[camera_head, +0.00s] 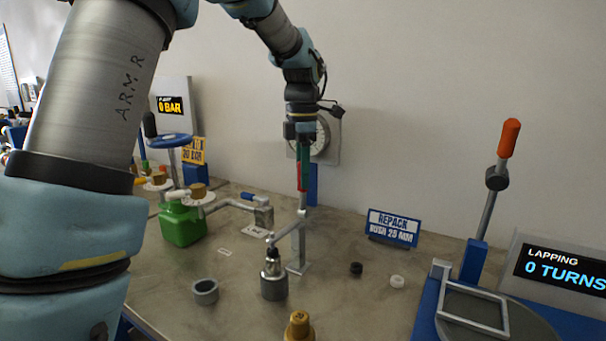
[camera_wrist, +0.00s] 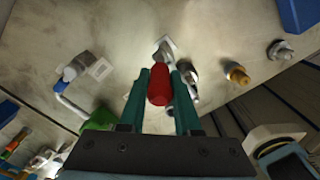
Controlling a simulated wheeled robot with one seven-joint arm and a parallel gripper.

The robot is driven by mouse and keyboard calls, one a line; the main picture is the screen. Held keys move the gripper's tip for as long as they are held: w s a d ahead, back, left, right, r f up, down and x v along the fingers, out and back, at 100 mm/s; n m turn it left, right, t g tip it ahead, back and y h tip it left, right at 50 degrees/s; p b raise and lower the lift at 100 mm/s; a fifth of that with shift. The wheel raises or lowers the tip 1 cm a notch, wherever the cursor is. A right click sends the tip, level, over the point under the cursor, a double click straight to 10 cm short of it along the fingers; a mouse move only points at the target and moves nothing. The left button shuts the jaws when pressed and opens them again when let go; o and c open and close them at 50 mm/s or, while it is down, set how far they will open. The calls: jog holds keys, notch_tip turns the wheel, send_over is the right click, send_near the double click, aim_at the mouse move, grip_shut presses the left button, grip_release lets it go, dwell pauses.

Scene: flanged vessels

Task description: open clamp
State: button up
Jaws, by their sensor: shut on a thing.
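A toggle clamp (camera_head: 298,240) stands on the bench on a flat metal foot. Its red handle points up, roughly upright, and shows end-on in the wrist view (camera_wrist: 158,88). The clamp's arm reaches left and forward, with its tip over a small metal vessel (camera_head: 273,283); I cannot tell whether it presses on it. My gripper (camera_head: 303,168) comes down from above and is shut on the red handle, with a green finger on either side. The fingers partly hide the handle in the head view.
A brass fitting (camera_head: 299,326) and a grey ring (camera_head: 205,292) are near the vessel. A green container (camera_head: 182,225) stands left. A blue REPACK sign (camera_head: 393,228) and two small rings are right. A lapping station with an orange-handled lever (camera_head: 508,138) is far right.

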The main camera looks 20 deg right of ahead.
grip_shut()
dwell(0.9)
